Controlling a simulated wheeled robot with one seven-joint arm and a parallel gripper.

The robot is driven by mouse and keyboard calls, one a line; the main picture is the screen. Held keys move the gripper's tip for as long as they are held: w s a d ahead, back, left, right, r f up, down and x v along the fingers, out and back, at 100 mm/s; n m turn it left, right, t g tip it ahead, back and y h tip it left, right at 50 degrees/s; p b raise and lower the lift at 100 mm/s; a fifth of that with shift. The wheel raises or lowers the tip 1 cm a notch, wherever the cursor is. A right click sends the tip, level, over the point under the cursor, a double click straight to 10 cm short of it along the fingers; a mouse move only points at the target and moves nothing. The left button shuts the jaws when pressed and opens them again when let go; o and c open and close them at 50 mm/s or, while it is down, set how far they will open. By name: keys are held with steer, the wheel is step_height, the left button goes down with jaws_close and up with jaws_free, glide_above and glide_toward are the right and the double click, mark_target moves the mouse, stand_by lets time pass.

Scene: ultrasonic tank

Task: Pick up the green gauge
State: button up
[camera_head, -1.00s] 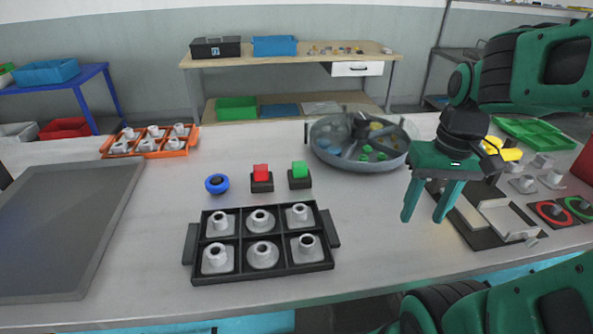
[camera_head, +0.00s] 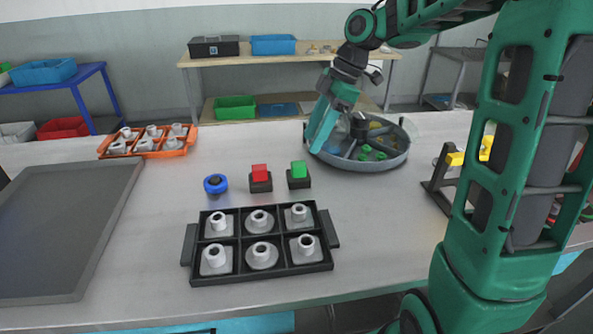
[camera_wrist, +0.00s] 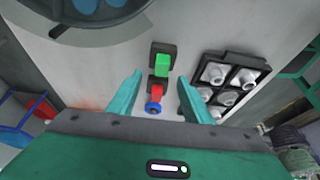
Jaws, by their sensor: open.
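A green block (camera_head: 299,169) sits in a small black square base on the table, right of a similar red block (camera_head: 260,172). It is the likeliest green gauge. In the wrist view the green block (camera_wrist: 162,65) shows just beyond the fingertips, roughly midway between their lines, with the red block (camera_wrist: 157,93) below it. My gripper (camera_head: 320,138) is open and empty. In the head view it hangs tilted, above and behind the green block, in front of the round tank's left side. The fingers appear apart from both blocks.
A blue ring-shaped part (camera_head: 215,184) lies left of the red block. A black tray (camera_head: 260,277) of white parts is in front. The round grey tank (camera_head: 395,160), holding small green parts, is behind right. An orange tray (camera_head: 185,150) stands at back left.

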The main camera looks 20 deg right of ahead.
mark_target(301, 163)
steer(key=shift+x, duration=4.2)
steer(key=shift+s, duration=0.1)
jaws_close()
